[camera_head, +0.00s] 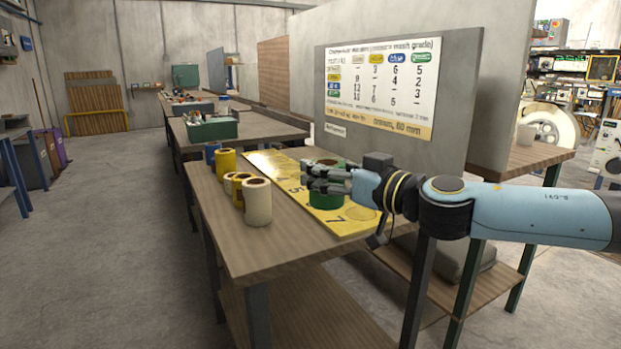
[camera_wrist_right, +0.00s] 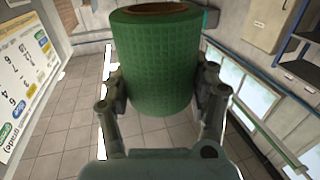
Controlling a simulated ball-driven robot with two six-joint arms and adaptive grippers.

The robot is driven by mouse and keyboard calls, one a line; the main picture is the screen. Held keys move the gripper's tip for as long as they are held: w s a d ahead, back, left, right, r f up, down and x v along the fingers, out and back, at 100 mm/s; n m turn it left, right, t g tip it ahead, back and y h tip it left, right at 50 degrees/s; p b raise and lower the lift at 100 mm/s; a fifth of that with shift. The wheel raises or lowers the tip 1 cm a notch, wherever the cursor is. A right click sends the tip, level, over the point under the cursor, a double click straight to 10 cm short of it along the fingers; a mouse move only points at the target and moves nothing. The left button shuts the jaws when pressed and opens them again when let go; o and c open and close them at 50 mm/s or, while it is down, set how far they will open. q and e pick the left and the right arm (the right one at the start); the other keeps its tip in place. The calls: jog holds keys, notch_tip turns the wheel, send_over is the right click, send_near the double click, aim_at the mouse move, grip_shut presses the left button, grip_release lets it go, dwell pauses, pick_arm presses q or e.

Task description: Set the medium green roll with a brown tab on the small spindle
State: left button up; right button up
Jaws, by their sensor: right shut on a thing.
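My right gripper (camera_head: 326,180) is over the yellow board, with its fingers shut on a green roll (camera_head: 325,200). In the right wrist view the green roll (camera_wrist_right: 158,65) sits between the two fingers (camera_wrist_right: 162,95), one on each side. It has a fine grid texture and a brown core at its top end. I cannot make out a brown tab on it. The fingers partly cover the roll in the head view, and I cannot tell whether it touches the board. I cannot pick out the small spindle. My left gripper is not in view.
The yellow board (camera_head: 345,228) with printed numbers lies on the wooden bench (camera_head: 285,256). A cream roll (camera_head: 257,203), several yellow rolls (camera_head: 226,162) and a blue roll (camera_head: 212,152) stand along its left. A grey panel with a chart (camera_head: 380,85) rises behind.

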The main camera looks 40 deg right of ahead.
jog(key=s+a+r+n+g+y, duration=0.1)
jog(key=s+a+n+g+y, duration=0.3)
jog(key=a+y, duration=0.45)
jog(key=s+a+r+n+g+y, duration=0.2)
jog(key=a+n+g+y, duration=0.35)
jog(key=a, duration=0.65)
jog(key=w+d+f+m+t+h, duration=0.1)
jog(key=w+d+m+t+h, duration=0.3)
jog(key=d+t, duration=0.3)
jog(key=shift+w+d+f+h, duration=0.3)
jog(key=shift+d+f+h, duration=0.1)
jog(key=shift+d+h, duration=0.65)
jog(key=d+m+h, duration=0.1)
jog(key=d+h, duration=0.1)
jog(key=d, duration=0.2)
jog(key=d+m+t+h, duration=0.1)
jog(key=d+m+h, duration=0.1)
jog(key=d+h, duration=0.1)
jog(key=d+m+t+h, duration=0.1)
jog(key=d+m+h, duration=0.1)
jog(key=d, duration=0.2)
jog(key=shift+w+d+f+m+t+h, duration=0.25)
jog(key=shift+w+d+f+h, duration=0.05)
jog(key=shift+w+d+h, duration=0.05)
